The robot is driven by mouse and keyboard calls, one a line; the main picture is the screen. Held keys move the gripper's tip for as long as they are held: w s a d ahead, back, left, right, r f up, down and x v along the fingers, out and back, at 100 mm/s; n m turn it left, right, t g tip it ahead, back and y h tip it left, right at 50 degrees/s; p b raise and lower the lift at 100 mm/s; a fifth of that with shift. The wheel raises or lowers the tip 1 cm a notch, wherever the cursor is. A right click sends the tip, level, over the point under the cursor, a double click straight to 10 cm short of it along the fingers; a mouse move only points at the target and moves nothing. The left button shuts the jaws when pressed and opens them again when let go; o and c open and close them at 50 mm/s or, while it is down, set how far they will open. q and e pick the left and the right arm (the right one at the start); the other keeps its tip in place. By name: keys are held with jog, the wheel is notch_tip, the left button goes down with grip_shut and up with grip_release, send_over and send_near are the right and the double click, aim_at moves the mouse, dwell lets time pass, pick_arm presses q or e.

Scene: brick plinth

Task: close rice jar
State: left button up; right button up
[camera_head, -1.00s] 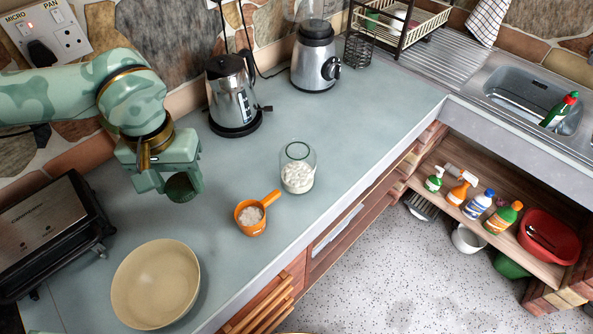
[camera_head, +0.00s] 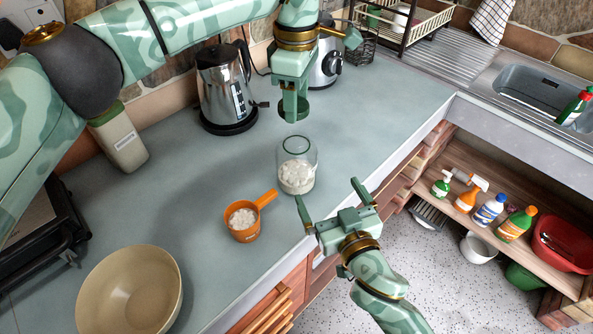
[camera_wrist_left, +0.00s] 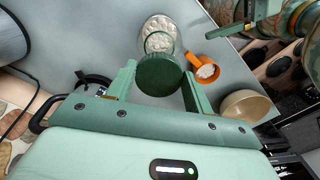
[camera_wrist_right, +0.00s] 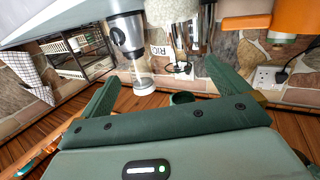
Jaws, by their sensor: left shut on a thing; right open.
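The rice jar (camera_head: 297,172) is a clear glass jar partly filled with white rice, standing upright and uncovered near the counter's front edge. It also shows in the left wrist view (camera_wrist_left: 160,25). My left gripper (camera_head: 293,106) is shut on the round dark green lid (camera_wrist_left: 160,74) and holds it above and slightly behind the jar, apart from it. My right gripper (camera_head: 329,193) is open and empty, just to the right of and in front of the jar, by the counter edge. Its fingers do not visibly touch the jar.
An orange scoop (camera_head: 243,224) with rice stands left of the jar, its handle pointing toward it. A beige bowl (camera_head: 130,290) is at the front left. A kettle (camera_head: 226,90) and a blender (camera_head: 326,65) stand behind. The counter right of the jar is clear.

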aim_at(297, 151)
pick_arm(q)
jog(key=shift+d, duration=0.3)
pick_arm(e)
jog(key=shift+a+r+y, duration=0.8)
jog(key=shift+a+r, duration=0.1)
jog(key=shift+a, duration=0.1)
jog(key=x, duration=1.2)
jog(key=c, duration=1.3)
pick_arm(q)
jog(key=shift+f, duration=2.5)
